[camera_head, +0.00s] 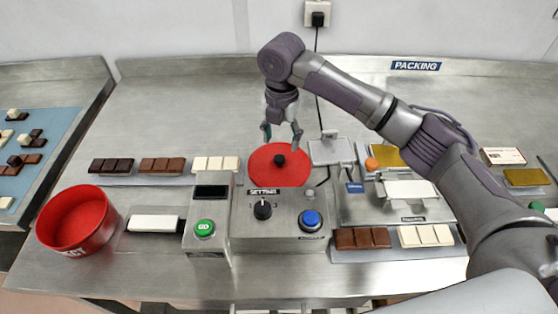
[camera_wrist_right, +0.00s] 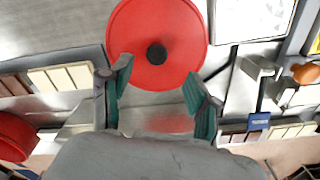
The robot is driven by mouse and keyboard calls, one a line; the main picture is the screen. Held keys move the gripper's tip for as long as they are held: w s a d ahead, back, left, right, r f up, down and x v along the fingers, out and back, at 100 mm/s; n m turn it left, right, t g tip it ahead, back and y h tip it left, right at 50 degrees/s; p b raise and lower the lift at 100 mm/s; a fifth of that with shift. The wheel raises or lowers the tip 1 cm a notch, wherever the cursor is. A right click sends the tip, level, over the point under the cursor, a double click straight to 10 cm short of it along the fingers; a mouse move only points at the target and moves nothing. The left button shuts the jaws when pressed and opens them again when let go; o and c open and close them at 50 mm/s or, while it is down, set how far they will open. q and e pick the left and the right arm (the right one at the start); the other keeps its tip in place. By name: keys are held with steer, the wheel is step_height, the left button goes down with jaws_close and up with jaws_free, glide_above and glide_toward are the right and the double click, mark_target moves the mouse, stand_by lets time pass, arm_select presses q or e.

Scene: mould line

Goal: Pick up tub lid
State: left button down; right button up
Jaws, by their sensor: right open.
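The tub lid (camera_head: 279,170) is a round red disc with a black knob (camera_head: 279,159) in its middle. It lies on the steel bench behind the control box. My right gripper (camera_head: 282,140) is open and empty above the lid's back part, pointing down. In the right wrist view the lid (camera_wrist_right: 178,40) lies beyond the fingertips, with its knob (camera_wrist_right: 156,54) between their lines. The fingers (camera_wrist_right: 160,88) appear apart from the knob. The open red tub (camera_head: 76,222) stands at the left front of the bench. My left gripper is not in view.
The control box (camera_head: 280,217) with a dial and blue button stands in front of the lid. A post with a green button (camera_head: 205,230) stands left of it. A scale-like plate (camera_head: 330,151) is close right of the lid. Chocolate bars (camera_head: 162,165) lie left. The bench behind is clear.

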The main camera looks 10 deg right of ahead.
mark_target(279, 158)
steer(key=shift+f, duration=0.7)
steer(key=shift+w+f, duration=0.1)
steer(key=shift+f, duration=0.5)
steer(key=f+p, duration=0.1)
steer(key=f, duration=0.3)
steer(key=shift+a+f+p, duration=0.15)
steer(key=shift+a+p, duration=0.05)
steer(key=shift+p, duration=0.2)
steer(key=shift+f, duration=0.4)
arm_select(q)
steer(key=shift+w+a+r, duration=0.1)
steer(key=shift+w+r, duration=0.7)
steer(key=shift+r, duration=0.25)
arm_select(e)
steer(key=shift+c, duration=0.2)
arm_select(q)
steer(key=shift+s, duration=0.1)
arm_select(e)
jaws_close()
steer(key=shift+r, duration=0.1)
